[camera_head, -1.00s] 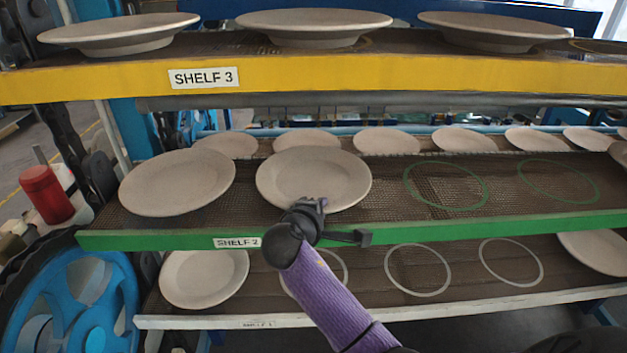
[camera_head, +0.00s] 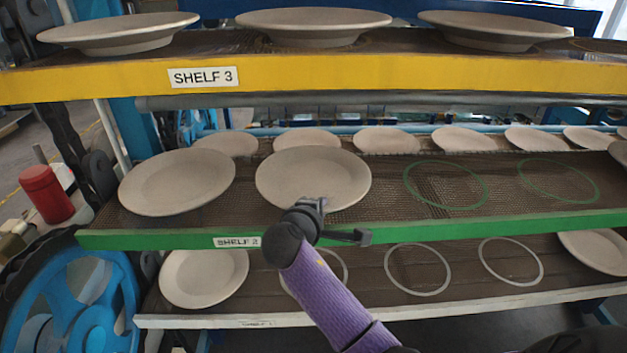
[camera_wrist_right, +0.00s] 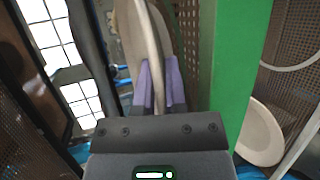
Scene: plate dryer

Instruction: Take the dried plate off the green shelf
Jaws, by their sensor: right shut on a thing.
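The green shelf (camera_head: 400,231), labelled SHELF 2, runs across the middle of the head view. A pale plate (camera_head: 313,172) lies at its front edge. My right gripper (camera_head: 310,203) is shut on the near rim of this plate. In the right wrist view, the purple fingers (camera_wrist_right: 160,85) pinch the plate's rim (camera_wrist_right: 151,40), seen edge-on, beside the green shelf edge (camera_wrist_right: 238,60). Another plate (camera_head: 177,181) lies to the left on the same shelf. My left gripper is not in view.
A yellow shelf (camera_head: 420,75) with several plates is above. A lower white-edged shelf (camera_head: 480,305) holds a plate (camera_head: 204,278) at left. Green rings (camera_head: 446,185) mark empty spots to the right. A row of plates (camera_head: 387,140) lies behind. A blue wheel (camera_head: 75,305) is at lower left.

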